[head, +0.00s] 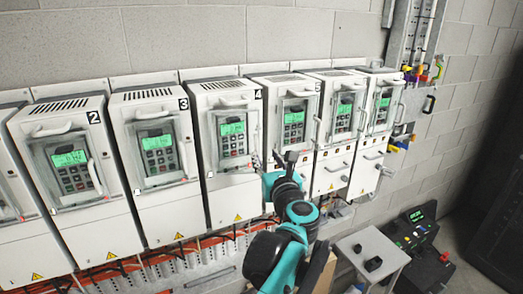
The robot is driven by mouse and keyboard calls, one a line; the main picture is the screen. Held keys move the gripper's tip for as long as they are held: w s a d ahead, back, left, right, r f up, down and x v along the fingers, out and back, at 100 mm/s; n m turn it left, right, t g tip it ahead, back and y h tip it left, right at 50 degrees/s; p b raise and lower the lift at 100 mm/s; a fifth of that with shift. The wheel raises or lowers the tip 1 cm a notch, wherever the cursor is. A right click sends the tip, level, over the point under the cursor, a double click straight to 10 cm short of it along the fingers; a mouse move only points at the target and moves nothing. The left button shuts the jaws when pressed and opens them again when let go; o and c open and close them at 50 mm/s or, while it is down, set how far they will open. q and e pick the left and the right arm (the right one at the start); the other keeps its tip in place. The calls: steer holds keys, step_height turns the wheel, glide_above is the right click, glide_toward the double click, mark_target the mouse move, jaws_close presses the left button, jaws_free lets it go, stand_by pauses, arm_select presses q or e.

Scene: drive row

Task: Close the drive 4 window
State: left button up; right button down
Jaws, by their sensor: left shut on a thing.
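Drive 4 (232,188) is a white cabinet in the middle of the row, with its number at the top right. Its window (211,135) is a grey-framed cover around a lit green display and keypad. I cannot tell from this view whether the window is fully shut or slightly ajar. My left gripper (267,162) is at the window's lower right edge, between drives 4 and 5. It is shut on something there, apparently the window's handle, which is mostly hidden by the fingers. My right gripper is not in view.
Red wiring and a slotted duct (205,262) run below. A small grey table (371,240) holding black items stands at the lower right.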

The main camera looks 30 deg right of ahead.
arm_select(q)
steer(key=v, duration=0.5)
steer(key=shift+d, duration=0.4)
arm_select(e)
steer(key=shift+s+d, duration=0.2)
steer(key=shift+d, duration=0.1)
